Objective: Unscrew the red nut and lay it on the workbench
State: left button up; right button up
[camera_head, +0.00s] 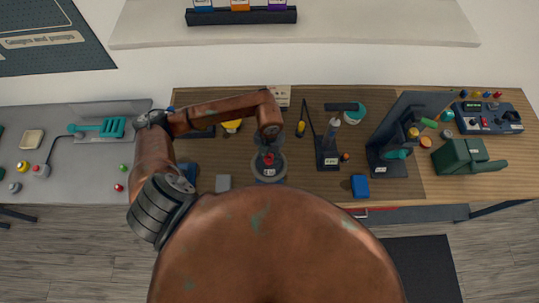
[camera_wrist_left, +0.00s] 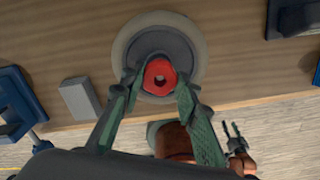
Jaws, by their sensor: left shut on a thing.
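The red nut (camera_head: 268,158) sits at the centre of a round grey base with a pale rim (camera_head: 281,170) on the wooden workbench (camera_head: 320,188). In the left wrist view the two green fingers of this gripper (camera_wrist_left: 158,86) close on the nut from both sides. Whether the nut is still on its thread is hidden. My right gripper (camera_wrist_left: 234,132) shows small beyond the bench edge, its fingers apart and empty.
A grey block (camera_head: 222,183) lies left of the round base. A black stand (camera_head: 327,155) and a blue block (camera_head: 360,186) are to its right. A dark upright fixture (camera_head: 387,165) and a green machine (camera_head: 463,158) stand further right. Small bare patches lie between them.

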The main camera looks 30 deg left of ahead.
aim_at(269, 159)
pick_arm(q)
jog(key=n+p, duration=0.1)
jog(key=n, duration=0.3)
jog(key=shift+n, duration=0.3)
jog(key=shift+f+n+p, duration=0.1)
jog(key=shift+n+p, duration=0.2)
jog(key=shift+n, duration=0.7)
jog(key=o, duration=1.2)
jog(key=shift+r, duration=0.2)
notch_tip(269, 159, up, 12)
jog(key=shift+f, duration=0.15)
